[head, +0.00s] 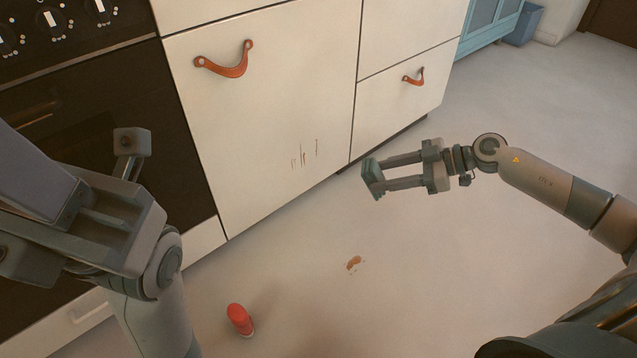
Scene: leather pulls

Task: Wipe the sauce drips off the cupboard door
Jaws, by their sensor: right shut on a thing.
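The cupboard door (262,110) is cream with an orange-brown leather pull (228,68) near its top. Several thin brown sauce drips (303,155) mark its lower right part. My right gripper (373,178) is to the right of the drips, apart from the door. It is shut on a small dark teal thing at its fingertips; the fingers partly hide it, and I cannot tell what it is. My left gripper (78,202) is at the left, in front of the dark oven, with its fingers apart and nothing seen between them.
A brown sauce splash (354,263) lies on the pale floor. A red bottle (240,319) is on the floor nearer me. Drawers (400,105) with another leather pull (413,77) adjoin the door. A black oven with knobs (54,22) is at left.

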